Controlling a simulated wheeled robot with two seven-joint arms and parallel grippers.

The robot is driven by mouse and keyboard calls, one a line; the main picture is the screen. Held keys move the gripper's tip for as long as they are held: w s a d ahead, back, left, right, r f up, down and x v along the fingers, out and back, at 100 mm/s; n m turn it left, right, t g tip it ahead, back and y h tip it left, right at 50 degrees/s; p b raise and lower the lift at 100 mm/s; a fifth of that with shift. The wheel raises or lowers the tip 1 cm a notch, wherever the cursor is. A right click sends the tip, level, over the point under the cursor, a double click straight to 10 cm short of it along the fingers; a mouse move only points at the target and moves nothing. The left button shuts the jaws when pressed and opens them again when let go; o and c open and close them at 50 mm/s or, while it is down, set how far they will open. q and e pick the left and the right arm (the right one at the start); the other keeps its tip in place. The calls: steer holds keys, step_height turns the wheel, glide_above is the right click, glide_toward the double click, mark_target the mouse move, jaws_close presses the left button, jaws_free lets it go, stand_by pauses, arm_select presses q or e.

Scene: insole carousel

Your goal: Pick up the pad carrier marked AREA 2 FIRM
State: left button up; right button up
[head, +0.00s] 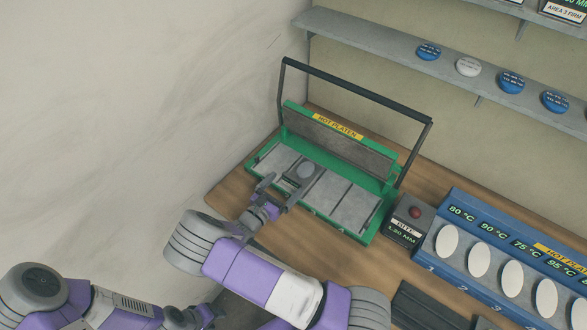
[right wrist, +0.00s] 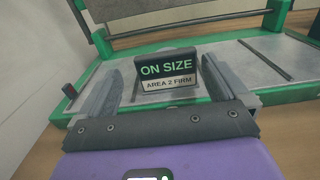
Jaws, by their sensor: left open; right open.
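The pad carrier marked AREA 2 FIRM (right wrist: 169,83) is a small dark block with a green ON SIZE display above its pale label. It stands on the grey metal bed of the green press; in the head view the carrier (head: 298,181) shows small, with a round grey pad by it. My right gripper (head: 281,190) is open, with a finger on each side of the carrier; it also shows in the right wrist view (right wrist: 172,90). Whether the fingers touch it I cannot tell. My left gripper (head: 208,314) is open and low at the left, partly out of frame.
The green press (head: 368,236) has a raised HOT PLATEN lid (head: 335,134) and a black handle bar (head: 355,88) behind the carrier. A red-button box (head: 408,220) and a blue rack with white pads (head: 465,222) stand right. A shelf (head: 375,38) holds several discs.

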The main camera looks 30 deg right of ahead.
mark_target(291, 182)
steer(key=shift+s+d+r, duration=0.15)
steer(key=shift+s+d, duration=0.1)
steer(key=shift+d, duration=0.6)
steer(key=x, duration=0.5)
steer(key=shift+w+a+f, duration=0.1)
steer(key=shift+f, duration=0.15)
steer(key=c, duration=1)
steer(key=shift+r, duration=0.15)
steer(key=shift+c, duration=0.3)
